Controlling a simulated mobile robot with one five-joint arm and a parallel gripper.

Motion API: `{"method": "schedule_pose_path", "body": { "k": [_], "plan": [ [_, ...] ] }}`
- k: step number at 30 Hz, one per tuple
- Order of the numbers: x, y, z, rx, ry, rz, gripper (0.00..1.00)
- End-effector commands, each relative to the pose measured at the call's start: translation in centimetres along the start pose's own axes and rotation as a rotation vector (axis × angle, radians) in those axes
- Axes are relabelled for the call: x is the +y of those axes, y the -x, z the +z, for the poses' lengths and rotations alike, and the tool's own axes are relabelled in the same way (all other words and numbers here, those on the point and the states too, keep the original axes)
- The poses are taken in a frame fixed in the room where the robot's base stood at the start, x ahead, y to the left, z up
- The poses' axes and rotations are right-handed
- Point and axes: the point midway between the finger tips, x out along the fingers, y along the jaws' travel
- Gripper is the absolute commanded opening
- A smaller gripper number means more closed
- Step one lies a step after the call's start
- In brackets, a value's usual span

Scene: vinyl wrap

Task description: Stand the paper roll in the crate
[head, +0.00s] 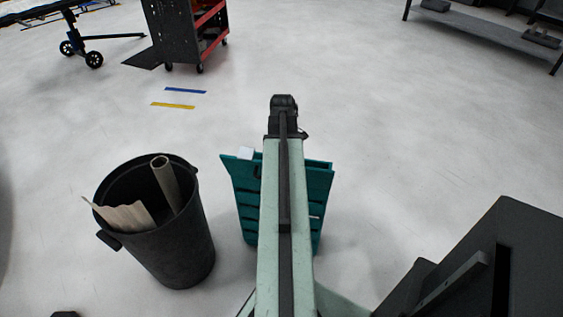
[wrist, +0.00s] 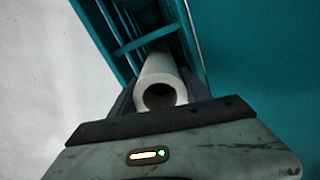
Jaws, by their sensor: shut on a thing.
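The teal crate (head: 318,185) stands on the floor at the middle of the head view, partly hidden behind my arm. Its slatted side (wrist: 118,30) also shows in the wrist view. The paper roll (wrist: 160,70) is white with a dark hollow end facing the wrist camera. My gripper (wrist: 158,92) is shut on it; the dark fingers show at both sides of the roll. The roll lies between the teal walls in that view; its far end is hidden in shadow, so I cannot tell whether it touches the crate's bottom. My arm hides the gripper in the head view.
A dark bin (head: 180,250) holding a tube (head: 165,180) and a crumpled sheet (head: 125,215) stands left of the crate. A dark box-like unit (head: 500,250) is at lower right. A red-and-black cart (head: 190,35) stands at the back. Open floor lies right of the crate.

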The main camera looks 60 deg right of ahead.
Motion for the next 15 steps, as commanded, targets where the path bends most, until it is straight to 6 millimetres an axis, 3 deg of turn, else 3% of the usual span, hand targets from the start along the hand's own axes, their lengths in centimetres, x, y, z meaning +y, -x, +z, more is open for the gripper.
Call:
{"method": "schedule_pose_path", "body": {
  "k": [5,6,9,15],
  "plan": [
    [0.0,0.08,0.01,0.0,0.0,0.0,0.0],
    [0.0,0.08,0.0,0.0,0.0,0.0,0.59],
    [0.01,0.08,0.01,0.0,0.0,0.0,0.81],
    [0.01,0.08,0.02,0.0,0.0,0.0,0.81]
  ]
}}
